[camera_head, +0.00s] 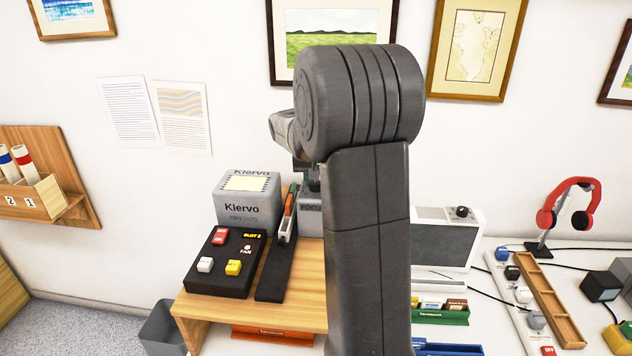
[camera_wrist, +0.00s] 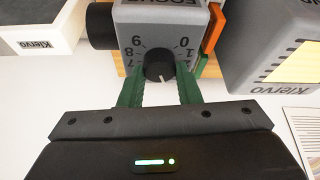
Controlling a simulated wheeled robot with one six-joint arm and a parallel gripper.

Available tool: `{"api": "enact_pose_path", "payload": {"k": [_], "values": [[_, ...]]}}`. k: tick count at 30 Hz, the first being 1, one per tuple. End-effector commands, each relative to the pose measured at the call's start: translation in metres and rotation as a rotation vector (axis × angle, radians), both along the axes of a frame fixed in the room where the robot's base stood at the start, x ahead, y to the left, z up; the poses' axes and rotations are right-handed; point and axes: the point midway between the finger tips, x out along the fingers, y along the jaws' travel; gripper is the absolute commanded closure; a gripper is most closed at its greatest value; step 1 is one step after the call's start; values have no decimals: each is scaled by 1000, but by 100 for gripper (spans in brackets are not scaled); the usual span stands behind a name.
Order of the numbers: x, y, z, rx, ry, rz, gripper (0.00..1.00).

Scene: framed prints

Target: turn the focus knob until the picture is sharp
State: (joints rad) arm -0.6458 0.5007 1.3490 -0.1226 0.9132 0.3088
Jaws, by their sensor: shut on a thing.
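The focus knob (camera_wrist: 158,62) is black and round with a white pointer mark, on the face of a grey focus box (camera_wrist: 195,40). A dial of numbers rings it; in the wrist view it appears upside down. My gripper (camera_wrist: 160,85) has its green fingers on either side of the knob, shut on it. In the head view the focus box (camera_head: 311,222) is mostly hidden behind my arm, and the knob cannot be seen. A grey Kiervo box (camera_head: 243,213) with a blank pale-yellow panel on top stands left of it. No picture from the focus device is visible.
A black button panel (camera_head: 222,262) with red, white and yellow buttons sits in front on the wooden stand (camera_head: 300,290). An orange-and-green tool (camera_head: 288,215) rests beside the focus box. A white-framed grey unit (camera_head: 446,240) stands to the right. Framed prints hang behind.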

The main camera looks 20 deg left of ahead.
Motion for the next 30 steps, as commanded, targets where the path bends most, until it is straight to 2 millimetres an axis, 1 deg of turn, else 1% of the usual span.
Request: {"api": "enact_pose_path", "payload": {"k": [9,15,22,30], "values": [[0,2,-1,0,-2,-285,92],[0,3,0,2,-2,-430,92],[0,3,0,2,-1,-542,92],[0,2,1,1,0,-593,92]]}}
